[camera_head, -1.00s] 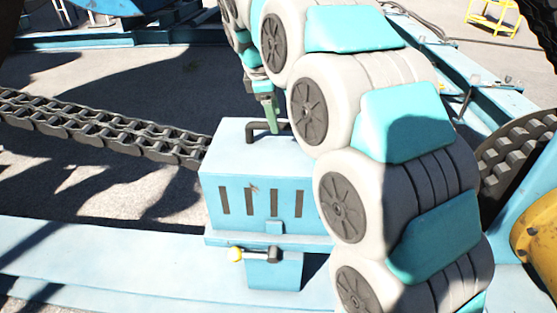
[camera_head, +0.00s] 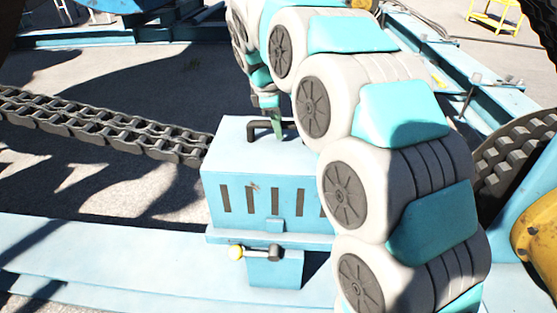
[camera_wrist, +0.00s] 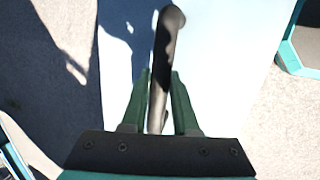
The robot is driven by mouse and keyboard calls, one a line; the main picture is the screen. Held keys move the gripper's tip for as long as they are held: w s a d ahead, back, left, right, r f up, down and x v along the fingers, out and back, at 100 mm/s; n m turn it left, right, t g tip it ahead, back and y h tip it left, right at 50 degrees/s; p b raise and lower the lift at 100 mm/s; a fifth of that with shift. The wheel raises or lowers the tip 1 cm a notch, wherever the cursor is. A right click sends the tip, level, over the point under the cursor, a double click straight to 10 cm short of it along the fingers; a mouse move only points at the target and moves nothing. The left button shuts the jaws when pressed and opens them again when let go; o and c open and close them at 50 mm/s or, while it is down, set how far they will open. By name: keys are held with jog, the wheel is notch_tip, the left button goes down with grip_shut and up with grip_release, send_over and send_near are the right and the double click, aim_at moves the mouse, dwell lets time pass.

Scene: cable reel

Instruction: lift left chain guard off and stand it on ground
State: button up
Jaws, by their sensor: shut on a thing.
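The left chain guard (camera_head: 258,190) is a light blue box with dark vertical slots in its front. It sits upright on the blue frame, over the line of the chain. A dark bar handle (camera_head: 262,124) stands on its top, and in the wrist view the handle (camera_wrist: 168,45) runs between my fingers. My gripper (camera_wrist: 160,88) has its green fingers on both sides of the handle, shut on it. In the head view my gripper (camera_head: 276,122) is at the handle, partly hidden by my arm.
A heavy chain (camera_head: 110,125) runs in from the left to the guard. A toothed wheel (camera_head: 510,150) and a yellow hub (camera_head: 538,232) stand at the right. Bare ground (camera_head: 100,75) lies behind the chain.

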grip_shut()
dwell(0.8)
